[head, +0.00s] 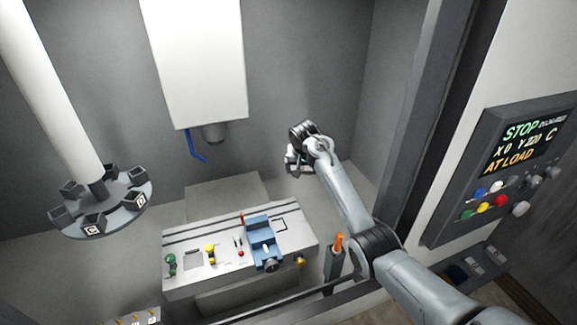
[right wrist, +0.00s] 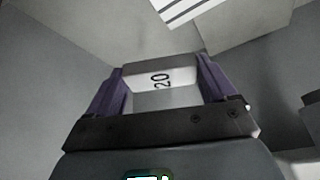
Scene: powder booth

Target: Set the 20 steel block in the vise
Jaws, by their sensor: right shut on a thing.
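The 20 steel block (right wrist: 160,75) is light grey, with a black "20" on its face, and sits between the two purple fingers of my right gripper (head: 297,164) in the right wrist view. The gripper is shut on the block. In the head view this gripper hangs in the air above and behind the machine table; the block is too small to make out there. The blue vise (head: 260,230) stands on the table, below and left of the gripper. Whether its jaws hold anything is too small to tell. My left gripper is not in view.
The machine table (head: 205,272) also carries a green knob (head: 171,261) and a yellow knob (head: 210,251). A white overhead housing (head: 195,60) hangs behind it. A tool carousel (head: 115,215) is at left. An orange-handled tool (head: 338,241) stands right of the table. The control panel (head: 510,165) reads "AT LOAD".

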